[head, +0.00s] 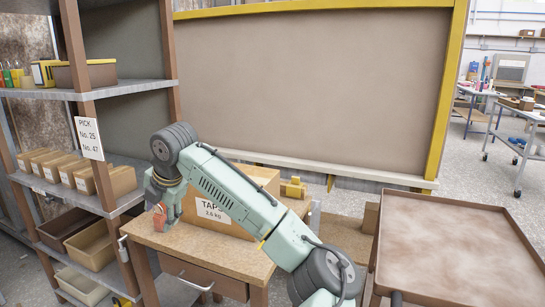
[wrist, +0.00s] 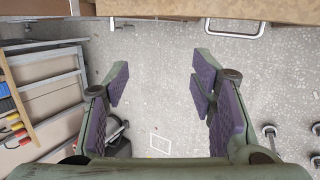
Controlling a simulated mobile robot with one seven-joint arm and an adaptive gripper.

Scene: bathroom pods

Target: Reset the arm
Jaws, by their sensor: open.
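My green arm reaches from the lower right across the wooden bench (head: 215,245) in the head view. The fingers are not clear in the head view. A small orange-red item (head: 160,217) shows by the wrist end; I cannot tell whether it touches my arm.
A shelf rack (head: 75,95) with bins and small boxes stands close on the left. A brown tray-topped table (head: 455,245) is at the right. A yellow-framed panel (head: 315,85) stands behind the bench. The bench edge and a metal handle (wrist: 235,33) cross the wrist view's top.

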